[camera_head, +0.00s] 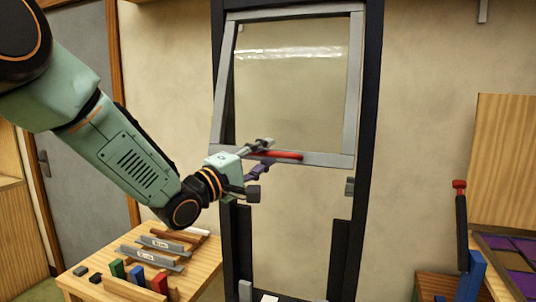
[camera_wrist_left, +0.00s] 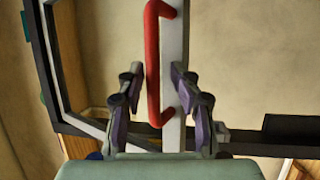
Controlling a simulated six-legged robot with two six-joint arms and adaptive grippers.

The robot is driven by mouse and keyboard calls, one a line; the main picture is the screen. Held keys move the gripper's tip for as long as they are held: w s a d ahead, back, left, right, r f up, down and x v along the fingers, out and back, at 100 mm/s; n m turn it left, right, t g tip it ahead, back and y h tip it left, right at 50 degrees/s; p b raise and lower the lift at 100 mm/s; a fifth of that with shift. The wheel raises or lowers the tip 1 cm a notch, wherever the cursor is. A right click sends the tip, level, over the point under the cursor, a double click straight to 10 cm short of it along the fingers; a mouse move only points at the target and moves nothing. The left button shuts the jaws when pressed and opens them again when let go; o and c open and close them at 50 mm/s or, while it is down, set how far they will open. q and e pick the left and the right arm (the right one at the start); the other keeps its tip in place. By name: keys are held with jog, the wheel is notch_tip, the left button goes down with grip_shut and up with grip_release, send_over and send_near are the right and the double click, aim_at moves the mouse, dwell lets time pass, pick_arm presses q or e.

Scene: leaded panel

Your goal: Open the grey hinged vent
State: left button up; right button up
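The grey hinged vent (camera_head: 356,75) is a grey-framed glass pane in the upper part of a tall black frame (camera_head: 372,90). Its lower edge appears swung out from the black frame, tilted towards me. A red bar handle (camera_head: 285,155) is on its bottom rail; the handle (camera_wrist_left: 153,65) also shows in the left wrist view. My left gripper (camera_head: 264,157) is at the left end of the handle. In the wrist view its fingers (camera_wrist_left: 155,90) stand apart on either side of the handle and rail, with gaps showing. My right gripper is out of view.
A wooden table (camera_head: 205,270) at lower left holds grey bars and coloured blocks. At right stand a black tool with a red top (camera_head: 461,220), a blue holder (camera_head: 470,280) and a coloured panel (camera_head: 510,260). A grey door (camera_head: 80,60) is behind my left arm.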

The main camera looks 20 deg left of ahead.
pick_arm(q)
jog(key=s+a+r+p, duration=0.1)
jog(key=s+a+p, duration=0.1)
jog(key=s, duration=0.4)
jog(key=shift+s+a+p, duration=0.15)
jog(key=shift+a+p, duration=0.25)
jog(key=shift+p, duration=0.05)
dwell(0.4)
